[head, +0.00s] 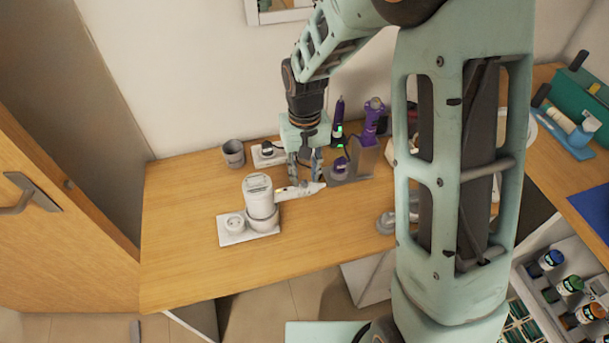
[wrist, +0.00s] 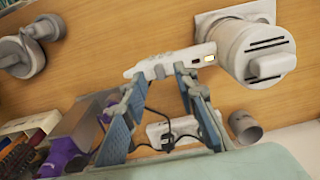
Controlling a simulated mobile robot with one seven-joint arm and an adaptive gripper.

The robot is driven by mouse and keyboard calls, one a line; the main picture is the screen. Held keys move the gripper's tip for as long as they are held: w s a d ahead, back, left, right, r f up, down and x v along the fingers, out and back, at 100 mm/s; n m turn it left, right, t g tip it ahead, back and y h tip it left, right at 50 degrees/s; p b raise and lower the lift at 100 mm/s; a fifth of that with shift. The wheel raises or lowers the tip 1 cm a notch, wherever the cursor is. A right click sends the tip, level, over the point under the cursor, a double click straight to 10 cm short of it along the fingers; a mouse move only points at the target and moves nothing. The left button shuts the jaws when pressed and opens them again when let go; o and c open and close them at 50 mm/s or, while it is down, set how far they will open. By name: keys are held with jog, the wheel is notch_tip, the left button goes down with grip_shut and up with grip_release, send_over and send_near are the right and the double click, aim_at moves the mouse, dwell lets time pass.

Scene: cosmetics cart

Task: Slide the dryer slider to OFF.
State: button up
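A white dryer (head: 262,202) with a round body stands on a pale base plate at the middle left of the table. Its slim handle (head: 296,191) points right, and the handle also shows in the wrist view (wrist: 150,67). The handle carries small dark marks and a lit yellowish patch near the body; which part is the slider I cannot tell for sure. My gripper (head: 305,180) is over the handle with its fingers apart. In the wrist view my gripper (wrist: 161,88) has its fingertips close to the handle, with nothing visibly clamped; contact is unclear.
A grey cup (head: 233,153) and a small white socket block (head: 268,154) stand behind the dryer. A purple device (head: 373,120) in a grey stand is behind and right of my gripper. The table front is clear.

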jog(key=shift+f, duration=0.75)
jog(key=shift+c, duration=0.7)
grip_shut()
